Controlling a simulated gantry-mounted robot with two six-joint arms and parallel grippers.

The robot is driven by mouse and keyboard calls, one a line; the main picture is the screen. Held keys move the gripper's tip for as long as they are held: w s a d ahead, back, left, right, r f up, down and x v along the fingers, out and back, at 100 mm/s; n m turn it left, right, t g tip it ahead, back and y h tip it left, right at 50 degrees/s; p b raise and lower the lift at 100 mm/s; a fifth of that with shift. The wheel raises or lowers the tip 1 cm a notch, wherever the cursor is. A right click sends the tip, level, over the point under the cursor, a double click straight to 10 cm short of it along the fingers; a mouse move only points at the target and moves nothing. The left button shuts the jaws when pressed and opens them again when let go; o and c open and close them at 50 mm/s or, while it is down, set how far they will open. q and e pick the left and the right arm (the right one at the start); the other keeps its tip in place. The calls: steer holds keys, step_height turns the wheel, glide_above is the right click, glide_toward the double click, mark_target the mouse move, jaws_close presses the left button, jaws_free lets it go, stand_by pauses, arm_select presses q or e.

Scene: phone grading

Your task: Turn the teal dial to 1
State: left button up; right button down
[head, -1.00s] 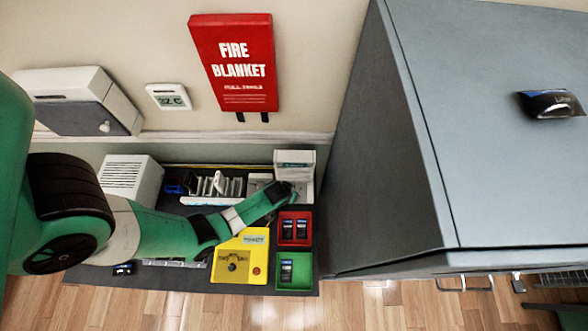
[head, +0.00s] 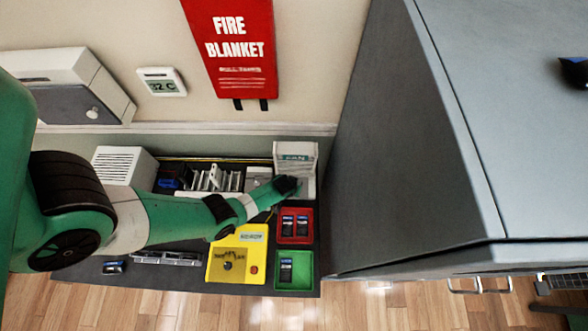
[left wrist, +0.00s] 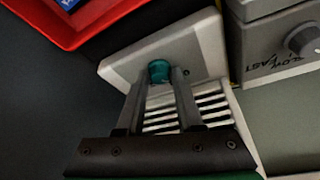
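The teal dial (left wrist: 159,70) sits on a pale panel (left wrist: 205,45) in the left wrist view. My left gripper (left wrist: 160,78) points at it, with one finger on each side of the dial and a clear gap between the fingers. I cannot tell whether the fingertips touch the dial. In the head view my left gripper (head: 288,187) is at the front of a white unit (head: 296,152) at the back right of the bench, and the dial is hidden there. The dial's pointer and number marks are not readable. My right gripper is not in view.
A red tray (head: 282,238) and a green tray (head: 308,283) with phones lie in front of the unit. A yellow fixture (head: 214,262) stands to their left. A grey box with a knob (left wrist: 275,55) is beside the panel. A large grey cabinet (head: 400,160) bounds the right.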

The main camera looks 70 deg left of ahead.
arm_select(q)
jaws_close()
